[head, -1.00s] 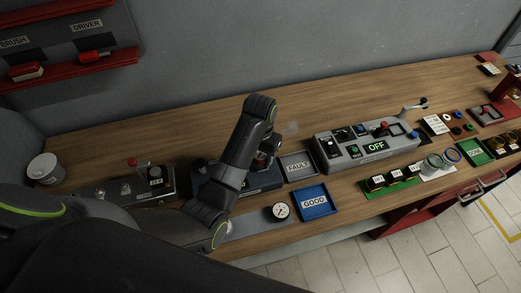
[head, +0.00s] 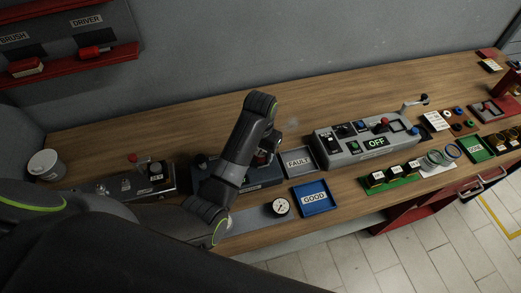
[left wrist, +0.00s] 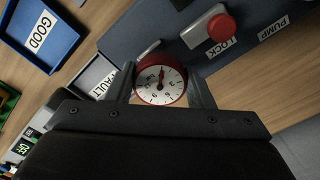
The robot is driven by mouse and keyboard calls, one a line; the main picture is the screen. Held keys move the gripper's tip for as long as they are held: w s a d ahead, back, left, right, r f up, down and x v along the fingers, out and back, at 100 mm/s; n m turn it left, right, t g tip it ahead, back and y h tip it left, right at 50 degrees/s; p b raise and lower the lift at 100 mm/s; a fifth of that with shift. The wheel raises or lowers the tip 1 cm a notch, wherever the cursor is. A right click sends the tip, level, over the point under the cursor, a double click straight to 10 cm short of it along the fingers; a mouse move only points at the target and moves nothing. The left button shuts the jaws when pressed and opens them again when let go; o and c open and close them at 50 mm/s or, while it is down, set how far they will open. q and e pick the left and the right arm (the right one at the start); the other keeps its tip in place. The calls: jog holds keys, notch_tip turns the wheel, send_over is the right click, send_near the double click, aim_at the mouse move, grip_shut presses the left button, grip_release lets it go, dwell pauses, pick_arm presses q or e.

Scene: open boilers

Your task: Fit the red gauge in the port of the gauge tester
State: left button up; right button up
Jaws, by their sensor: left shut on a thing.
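The red gauge (left wrist: 160,84), with a white dial, sits between the two fingers of my left gripper (left wrist: 163,88) in the left wrist view. The gripper is shut on it. The gauge tester (left wrist: 165,22) is a dark blue box beside the gauge, with a red button near LOCK and a PUMP label. In the head view the tester (head: 262,177) is partly covered by my left arm, with the gripper (head: 264,158) over it. The port is hidden, so I cannot tell whether the gauge touches or sits in it. My right gripper is not in view.
A grey FAULT tray (head: 299,162) and a blue GOOD tray (head: 314,198) lie right of the tester. A black-rimmed gauge (head: 279,208) lies in front. A grey control box (head: 365,143) reading OFF stands farther right. Bare wood lies behind the tester.

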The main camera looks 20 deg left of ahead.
pick_arm(q)
jog(key=shift+f, duration=0.2)
jog(key=shift+f, duration=0.3)
jog(key=shift+f, duration=0.15)
dwell(0.4)
jog(key=shift+f, duration=0.4)
jog(key=shift+f, duration=0.1)
dwell(0.4)
jog(key=o, duration=1.1)
jog(key=shift+o, duration=0.6)
jog(key=shift+o, duration=1.3)
